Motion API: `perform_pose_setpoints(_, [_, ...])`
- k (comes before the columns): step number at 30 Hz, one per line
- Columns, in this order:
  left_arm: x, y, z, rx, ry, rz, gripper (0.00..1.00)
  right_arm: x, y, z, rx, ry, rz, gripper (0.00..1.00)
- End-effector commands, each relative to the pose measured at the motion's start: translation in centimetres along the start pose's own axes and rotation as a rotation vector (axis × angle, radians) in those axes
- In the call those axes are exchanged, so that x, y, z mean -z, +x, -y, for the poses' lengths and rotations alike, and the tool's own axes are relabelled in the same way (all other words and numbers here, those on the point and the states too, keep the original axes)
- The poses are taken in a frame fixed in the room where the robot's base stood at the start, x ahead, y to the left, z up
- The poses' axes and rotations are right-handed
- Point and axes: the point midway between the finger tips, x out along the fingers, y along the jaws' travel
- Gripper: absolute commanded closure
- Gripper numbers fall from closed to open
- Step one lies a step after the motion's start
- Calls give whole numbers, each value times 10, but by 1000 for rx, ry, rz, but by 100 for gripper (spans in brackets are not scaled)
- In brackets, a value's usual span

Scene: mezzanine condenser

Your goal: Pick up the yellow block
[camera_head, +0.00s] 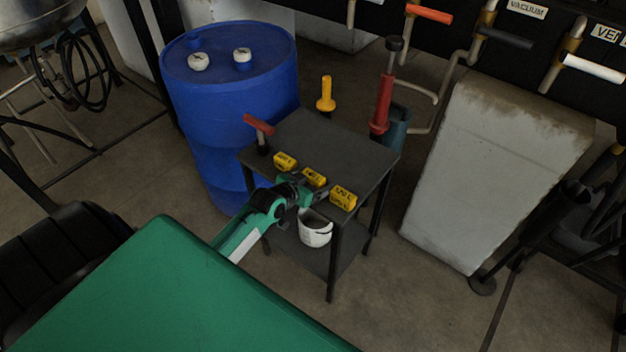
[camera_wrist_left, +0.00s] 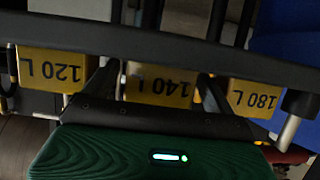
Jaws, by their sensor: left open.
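Three yellow blocks with black lettering stand in a row along the near edge of a dark table (camera_head: 320,139). They are the left block (camera_head: 285,160), middle block (camera_head: 315,176) and right block (camera_head: 343,197). In the left wrist view their labels appear upside down: 120 L (camera_wrist_left: 52,71), 140 L (camera_wrist_left: 158,85) and 180 L (camera_wrist_left: 252,98). My left gripper (camera_head: 309,184) is open at the middle block. In the wrist view its fingers reach to either side of the 140 L block; contact cannot be told. My right gripper is not in view.
A red-handled tool (camera_head: 259,133), a yellow-handled tool (camera_head: 326,95) and a red cylinder (camera_head: 382,103) are around the tabletop. A white bucket (camera_head: 314,229) is below it. A blue barrel (camera_head: 228,98) stands left, a pale concrete block (camera_head: 490,170) right.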

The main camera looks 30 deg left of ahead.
Motion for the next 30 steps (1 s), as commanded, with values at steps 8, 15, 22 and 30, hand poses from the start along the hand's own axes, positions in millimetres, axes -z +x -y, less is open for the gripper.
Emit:
perform_pose_setpoints(8, [0, 3, 0, 0, 0, -1, 11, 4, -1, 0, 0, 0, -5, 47])
perform_pose_setpoints(15, [0, 3, 0, 0, 0, -1, 56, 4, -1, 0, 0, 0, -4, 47])
perform_pose_setpoints(22, [0, 3, 0, 0, 0, -1, 59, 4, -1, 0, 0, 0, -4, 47])
perform_pose_setpoints(30, [14, -2, 0, 0, 1, -3, 59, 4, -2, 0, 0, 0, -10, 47])
